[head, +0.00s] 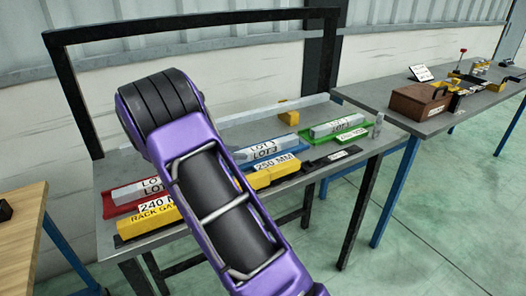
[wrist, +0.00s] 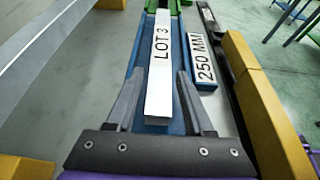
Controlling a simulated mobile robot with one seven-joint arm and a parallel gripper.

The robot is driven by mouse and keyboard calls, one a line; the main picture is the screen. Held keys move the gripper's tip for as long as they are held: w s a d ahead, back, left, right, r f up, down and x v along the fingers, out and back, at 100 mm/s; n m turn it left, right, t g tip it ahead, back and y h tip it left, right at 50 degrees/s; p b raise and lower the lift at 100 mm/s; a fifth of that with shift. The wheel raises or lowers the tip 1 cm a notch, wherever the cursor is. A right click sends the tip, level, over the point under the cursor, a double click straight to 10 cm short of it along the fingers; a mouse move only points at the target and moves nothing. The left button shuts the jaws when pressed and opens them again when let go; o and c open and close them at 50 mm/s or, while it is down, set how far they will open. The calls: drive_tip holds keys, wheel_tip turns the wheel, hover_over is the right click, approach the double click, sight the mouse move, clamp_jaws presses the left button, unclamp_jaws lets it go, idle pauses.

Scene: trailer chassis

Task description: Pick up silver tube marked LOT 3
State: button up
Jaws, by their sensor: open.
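In the wrist view a silver tube (wrist: 161,75) marked LOT 3 lies lengthwise in a blue tray (wrist: 190,102). My gripper (wrist: 159,76) is open, with one finger on each side of the tube's near part in this view. I cannot tell whether the fingers touch the tube or are still above it. In the head view the tube (head: 262,149) lies in the blue tray at the middle of the table.
The grey table (head: 225,130) also holds a red tray (head: 122,203) and a green tray (head: 330,138), each with a silver bar. Yellow blocks (head: 277,171) line the front edge. A 250 MM plate (wrist: 204,60) lies right of the tube. A second table (head: 440,118) stands right.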

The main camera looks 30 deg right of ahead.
sight(246, 151)
drive_tip(key=x, duration=0.4)
drive_tip(key=shift+d+f, duration=0.1)
drive_tip(key=shift+f, duration=0.05)
clamp_jaws()
